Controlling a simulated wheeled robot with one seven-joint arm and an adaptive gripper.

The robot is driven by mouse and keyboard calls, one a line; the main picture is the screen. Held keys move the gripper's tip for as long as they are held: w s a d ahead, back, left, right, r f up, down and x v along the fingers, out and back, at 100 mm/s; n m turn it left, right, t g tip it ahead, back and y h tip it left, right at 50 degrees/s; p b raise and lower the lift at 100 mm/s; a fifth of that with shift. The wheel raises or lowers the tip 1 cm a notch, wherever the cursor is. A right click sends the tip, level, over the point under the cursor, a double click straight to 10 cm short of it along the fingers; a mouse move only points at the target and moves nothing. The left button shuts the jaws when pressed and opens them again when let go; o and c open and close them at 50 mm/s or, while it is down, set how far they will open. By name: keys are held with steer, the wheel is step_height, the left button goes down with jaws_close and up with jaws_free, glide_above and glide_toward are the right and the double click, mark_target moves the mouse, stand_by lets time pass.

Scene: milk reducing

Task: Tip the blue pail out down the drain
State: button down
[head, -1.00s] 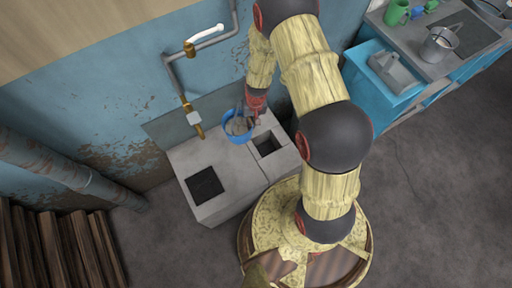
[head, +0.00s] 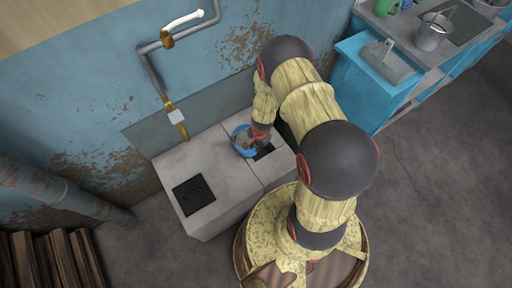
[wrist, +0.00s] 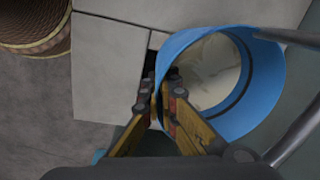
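The blue pail (head: 240,143) is at the stone block, beside the dark square drain opening (head: 264,152) and partly over its left edge. In the wrist view the pail (wrist: 262,105) shows its open mouth, with pale, milky liquid (wrist: 212,68) inside. My gripper (wrist: 166,92) is closed on the pail's near wall, one finger inside the rim and one outside. In the head view my gripper (head: 260,134) partly hides the pail. The dark opening shows beside the fingers in the wrist view. I cannot tell how far the pail is tilted.
A dark square cover (head: 194,194) lies on the block's left part. A brass-ended pipe (head: 181,128) runs down the wall behind. A blue cabinet (head: 372,75) and a counter with a metal bucket (head: 432,33) stand at right. Wooden planks (head: 50,260) are at lower left.

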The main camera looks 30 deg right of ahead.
step_height(320, 180, down, 2)
steer(key=shift+b, duration=0.6)
steer(key=shift+w+r+y+b, duration=0.1)
steer(key=shift+r+y+b, duration=0.35)
steer(key=shift+b, duration=0.75)
steer(key=shift+a+r+y, duration=0.3)
steer(key=shift+y, duration=0.35)
